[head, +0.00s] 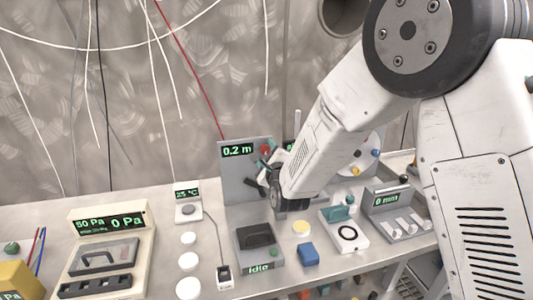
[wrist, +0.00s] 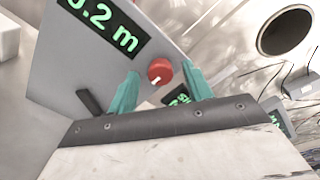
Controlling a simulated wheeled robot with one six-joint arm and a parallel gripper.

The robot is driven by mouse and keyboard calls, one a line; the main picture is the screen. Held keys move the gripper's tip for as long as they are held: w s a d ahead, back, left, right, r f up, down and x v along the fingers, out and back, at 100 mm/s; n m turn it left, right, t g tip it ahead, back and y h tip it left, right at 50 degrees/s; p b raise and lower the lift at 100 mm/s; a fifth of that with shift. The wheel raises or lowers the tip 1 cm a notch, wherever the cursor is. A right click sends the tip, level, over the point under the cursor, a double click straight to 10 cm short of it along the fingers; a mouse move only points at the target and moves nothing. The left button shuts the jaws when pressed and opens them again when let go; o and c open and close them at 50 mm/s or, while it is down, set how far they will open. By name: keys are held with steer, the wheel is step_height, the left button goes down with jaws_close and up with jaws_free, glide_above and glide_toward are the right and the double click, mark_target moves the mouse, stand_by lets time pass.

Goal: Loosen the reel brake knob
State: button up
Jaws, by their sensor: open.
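The red reel brake knob (wrist: 160,71) has a pale mark on its face and sits on a grey upright panel (wrist: 75,70) whose green display reads 0.2 m. In the wrist view my gripper (wrist: 160,74) is open, with one teal finger on each side of the knob. The knob appears between the fingertips; I cannot tell whether either finger touches it. In the head view the knob (head: 265,148) shows small beside the panel's display, and my arm hides much of the panel's right part.
A black lever (wrist: 89,103) sticks out low on the panel. On the bench stand a pressure unit (head: 107,250), a small 25 °C unit (head: 188,205), a blue block (head: 308,254) and a grey idle unit (head: 262,262). White discs (head: 189,261) lie left of the panel. Cables hang behind.

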steer(key=shift+w, duration=0.35)
steer(key=c, duration=1)
steer(key=shift+o, duration=0.2)
